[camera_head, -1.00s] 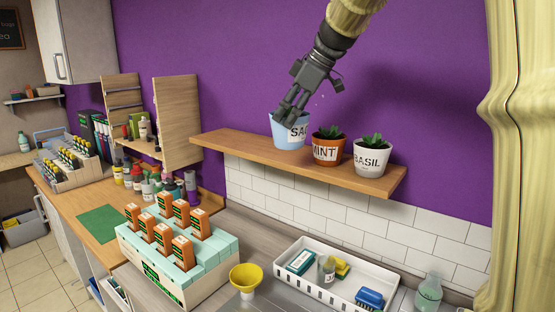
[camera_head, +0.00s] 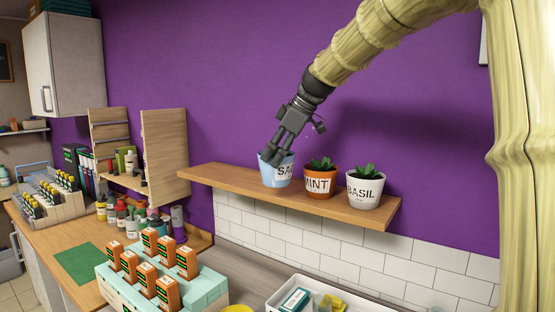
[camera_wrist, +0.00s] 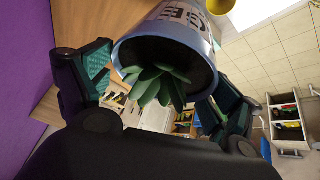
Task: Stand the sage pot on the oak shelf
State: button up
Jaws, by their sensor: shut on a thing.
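The light blue sage pot (camera_head: 273,171), with a partly covered label, is at the oak shelf (camera_head: 222,183), left of the mint pot. It looks upright. Its base meets the shelf top in the picture, but I cannot tell contact from a small gap. My gripper (camera_head: 275,158) comes down from the upper right and is shut on the sage pot at its rim. In the wrist view the sage pot (camera_wrist: 190,32) shows its dark inside and green leaves, with a finger on either side. The fingers hide part of the pot in the head view.
The terracotta mint pot (camera_head: 318,183) and white basil pot (camera_head: 365,190) stand right of the sage pot on the shelf. The shelf's left end is bare. Below are a teal rack of orange boxes (camera_head: 160,270) and a white tray (camera_head: 275,302). A purple wall (camera_head: 240,80) lies behind.

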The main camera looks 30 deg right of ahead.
jog(key=shift+w+d+f+p, duration=0.7)
jog(key=shift+w+d+p, duration=0.45)
jog(key=shift+w, duration=0.45)
jog(key=shift+w+d+f+p, duration=0.75)
jog(key=shift+w+d+p, duration=0.4)
jog(key=shift+w, duration=0.45)
jog(key=shift+w+d+f+p, duration=0.7)
jog(key=shift+w+d+p, duration=0.45)
jog(key=shift+w, duration=0.45)
jog(key=shift+a+f, duration=0.15)
jog(key=shift+f, duration=0.05)
jog(key=o, duration=1.2)
jog(key=shift+c, duration=0.2)
jog(key=shift+r, duration=0.2)
jog(key=b+v, duration=0.3)
jog(key=v, duration=0.9)
jog(key=shift+b, duration=0.4)
jog(key=shift+f, duration=0.1)
